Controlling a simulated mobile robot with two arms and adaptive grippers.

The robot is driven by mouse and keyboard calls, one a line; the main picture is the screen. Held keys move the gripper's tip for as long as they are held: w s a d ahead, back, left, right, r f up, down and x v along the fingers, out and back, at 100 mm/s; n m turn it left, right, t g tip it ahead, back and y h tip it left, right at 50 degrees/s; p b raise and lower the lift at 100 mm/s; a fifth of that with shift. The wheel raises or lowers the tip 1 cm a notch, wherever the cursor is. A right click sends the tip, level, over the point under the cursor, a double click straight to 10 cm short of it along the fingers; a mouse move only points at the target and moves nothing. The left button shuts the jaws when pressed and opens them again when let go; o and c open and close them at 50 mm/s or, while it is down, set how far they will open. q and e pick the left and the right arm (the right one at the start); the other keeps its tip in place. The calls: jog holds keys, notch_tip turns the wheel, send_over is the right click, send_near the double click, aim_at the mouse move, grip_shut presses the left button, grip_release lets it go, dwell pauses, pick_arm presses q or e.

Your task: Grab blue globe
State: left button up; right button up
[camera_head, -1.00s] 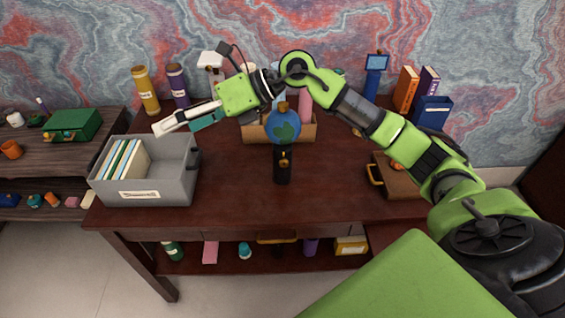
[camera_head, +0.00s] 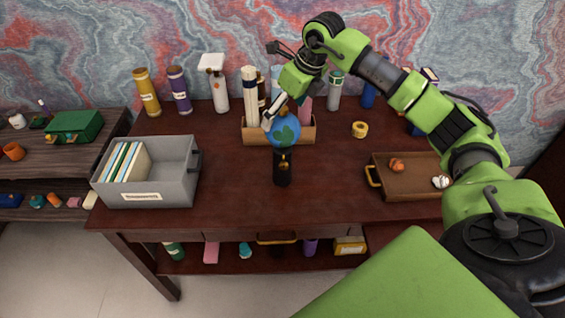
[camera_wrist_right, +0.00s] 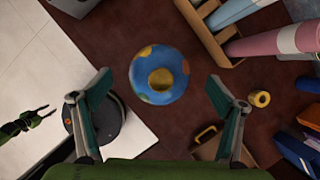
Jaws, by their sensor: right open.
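The blue globe (camera_head: 285,133), with green patches, stands upright near the middle of the desk, above a black stand-like part (camera_head: 283,175). In the right wrist view the globe (camera_wrist_right: 160,75) is seen from above, with its gold top, between the fingers. My right gripper (camera_head: 274,115) is just above the globe at its upper left; its fingers (camera_wrist_right: 160,85) are spread apart and hold nothing. Whether a finger touches the globe is unclear. What looks like my left gripper (camera_wrist_right: 38,117) shows small and dark at the wrist view's left edge; the head view does not show it.
A wooden holder (camera_head: 255,136) with rolled items is close behind the globe. A grey bin (camera_head: 175,185) with books is at left, a brown tray (camera_head: 405,187) at right. Bottles (camera_head: 178,90) line the back. Desk is clear either side of the globe.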

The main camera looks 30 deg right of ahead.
jog(key=p+x, duration=0.1)
jog(key=x, duration=0.1)
jog(key=p+x, duration=0.2)
jog(key=x, duration=0.1)
jog(key=shift+w+f, duration=0.1)
jog(key=shift+w, duration=0.2)
jog(key=shift+w+f, duration=0.1)
jog(key=shift+f, duration=0.2)
jog(key=shift+r, duration=0.1)
jog(key=c, duration=2)
jog(key=shift+o, duration=0.2)
